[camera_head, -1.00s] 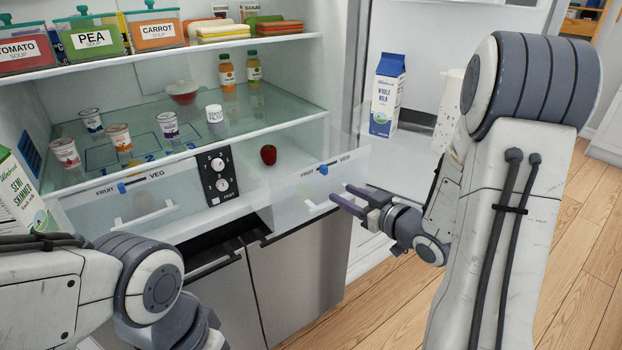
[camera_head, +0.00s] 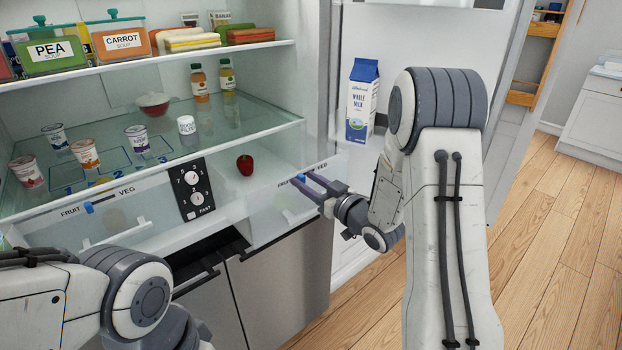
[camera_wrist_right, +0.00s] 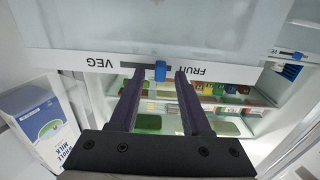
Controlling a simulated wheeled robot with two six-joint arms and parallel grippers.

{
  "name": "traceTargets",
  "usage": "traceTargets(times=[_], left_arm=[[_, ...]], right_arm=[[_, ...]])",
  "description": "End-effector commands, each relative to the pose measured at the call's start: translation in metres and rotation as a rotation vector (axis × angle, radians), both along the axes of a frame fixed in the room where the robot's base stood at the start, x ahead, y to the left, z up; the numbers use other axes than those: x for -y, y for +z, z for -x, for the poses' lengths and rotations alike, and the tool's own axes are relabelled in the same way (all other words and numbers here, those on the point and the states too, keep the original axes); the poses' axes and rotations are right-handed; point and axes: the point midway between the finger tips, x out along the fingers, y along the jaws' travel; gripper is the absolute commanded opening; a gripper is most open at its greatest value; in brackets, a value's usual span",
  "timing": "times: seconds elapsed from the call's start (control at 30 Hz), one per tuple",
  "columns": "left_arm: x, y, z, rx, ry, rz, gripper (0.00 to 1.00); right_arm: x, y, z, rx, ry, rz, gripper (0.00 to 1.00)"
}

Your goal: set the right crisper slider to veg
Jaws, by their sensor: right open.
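The right crisper drawer (camera_head: 265,212) has a pale front with a FRUIT–VEG strip along its top. Its blue slider (camera_wrist_right: 160,70) shows in the right wrist view, on the strip between the words and nearer FRUIT. That view is upside down, with VEG at left and FRUIT at right. My right gripper (camera_head: 304,180) is open, its dark fingers pointing at the strip. In the wrist view the fingers (camera_wrist_right: 155,78) lie either side of the slider, with a gap on each side. In the head view the fingers partly hide the slider and lettering. My left gripper is out of view.
The left crisper has its own blue slider (camera_head: 88,208). A control panel (camera_head: 194,189) stands between the drawers. A red fruit or pepper (camera_head: 245,165) is behind the right drawer front. A milk carton (camera_head: 362,99) stands to the right. Yogurt pots stand on the glass shelf.

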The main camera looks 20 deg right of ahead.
Motion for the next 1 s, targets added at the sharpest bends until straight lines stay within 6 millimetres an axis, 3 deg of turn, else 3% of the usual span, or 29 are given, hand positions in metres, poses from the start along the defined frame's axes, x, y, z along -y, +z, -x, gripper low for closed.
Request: traceTargets(times=[0.27,0.33,0.4,0.43,1.0], left_arm=[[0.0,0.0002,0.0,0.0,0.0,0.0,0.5],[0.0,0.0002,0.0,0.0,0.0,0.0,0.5],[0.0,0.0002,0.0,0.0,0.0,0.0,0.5],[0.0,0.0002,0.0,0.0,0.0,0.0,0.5],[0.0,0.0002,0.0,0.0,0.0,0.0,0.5]], right_arm=[[0.0012,-0.0001,-0.0017,0.0,-0.003,0.0,0.47],[0.0014,-0.0001,-0.0016,0.0,-0.003,0.0,0.28],[0.0017,-0.0001,-0.0015,0.0,-0.003,0.0,0.02],[0.0017,-0.0001,-0.0014,0.0,-0.003,0.0,0.0],[0.0018,-0.0001,-0.0012,0.0,-0.003,0.0,0.0]])
